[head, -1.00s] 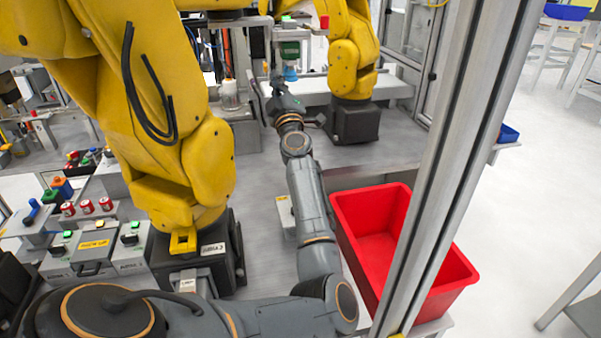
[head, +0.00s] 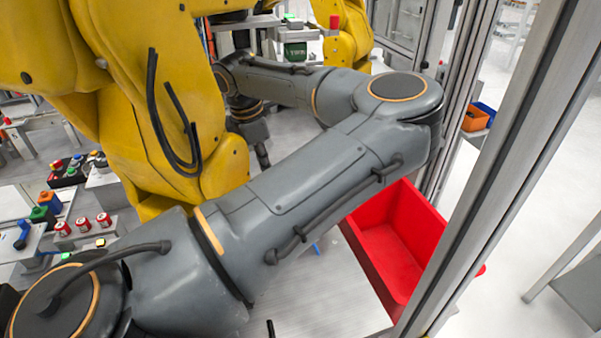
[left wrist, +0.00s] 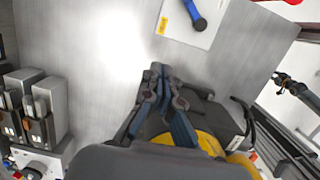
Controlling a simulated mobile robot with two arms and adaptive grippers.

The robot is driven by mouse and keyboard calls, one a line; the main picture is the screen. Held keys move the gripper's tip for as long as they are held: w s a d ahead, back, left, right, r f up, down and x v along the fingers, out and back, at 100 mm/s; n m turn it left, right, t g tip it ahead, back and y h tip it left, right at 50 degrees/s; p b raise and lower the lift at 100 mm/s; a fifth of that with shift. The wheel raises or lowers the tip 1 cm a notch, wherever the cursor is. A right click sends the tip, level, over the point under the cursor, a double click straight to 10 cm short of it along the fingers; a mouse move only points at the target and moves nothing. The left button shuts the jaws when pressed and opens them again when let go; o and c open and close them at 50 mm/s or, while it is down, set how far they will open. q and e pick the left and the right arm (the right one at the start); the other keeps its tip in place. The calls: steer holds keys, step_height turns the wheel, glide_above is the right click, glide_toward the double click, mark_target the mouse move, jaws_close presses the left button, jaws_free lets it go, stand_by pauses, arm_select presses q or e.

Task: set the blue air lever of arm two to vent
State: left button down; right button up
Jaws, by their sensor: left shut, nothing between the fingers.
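A blue lever (left wrist: 193,12) sits on a white plate with a yellow label (left wrist: 181,40) at the top of the left wrist view. Its handle runs up to the picture's top edge. A small bit of blue (head: 316,247) shows below my forearm in the head view. My left gripper (left wrist: 158,70) is shut and empty, below the lever and apart from it. In the head view only a dark fingertip of it (head: 262,155) shows beside the yellow arm (head: 200,130). What seems to be my right gripper (left wrist: 280,79) is small at the right; its jaws are unclear.
A red bin (head: 390,250) stands right of my forearm, near a metal frame post (head: 500,180). Another blue lever (head: 22,236) is on a panel at the far left, near red cans (head: 83,224).

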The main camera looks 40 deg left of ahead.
arm_select(q)
steer(key=shift+m+h, duration=0.3)
steer(key=shift+h, duration=0.1)
steer(key=p+x, duration=0.1)
steer(key=x, duration=0.2)
steer(key=d+p+x, duration=0.1)
steer(key=x, duration=0.2)
steer(key=w+p+x, duration=0.1)
steer(key=x, duration=0.2)
steer(key=shift+w+d+p, duration=0.15)
steer(key=shift+d+p, duration=0.15)
steer(key=shift+d, duration=0.15)
steer(key=shift+w+d+p, duration=0.3)
steer(key=shift+w+p, duration=0.1)
steer(key=shift+w, duration=0.2)
steer(key=shift+w+d+p, duration=0.3)
steer(key=shift+w+p, duration=0.05)
steer(key=shift+w, duration=0.2)
steer(key=shift+w+d+f, duration=0.1)
steer(key=shift+w+d, duration=0.3)
steer(key=shift+w, duration=0.1)
steer(key=shift+w+f, duration=0.1)
arm_select(e)
steer(key=r, duration=0.5)
steer(key=shift+w+d+r, duration=0.1)
steer(key=shift+d+r, duration=0.2)
steer(key=shift+d, duration=0.05)
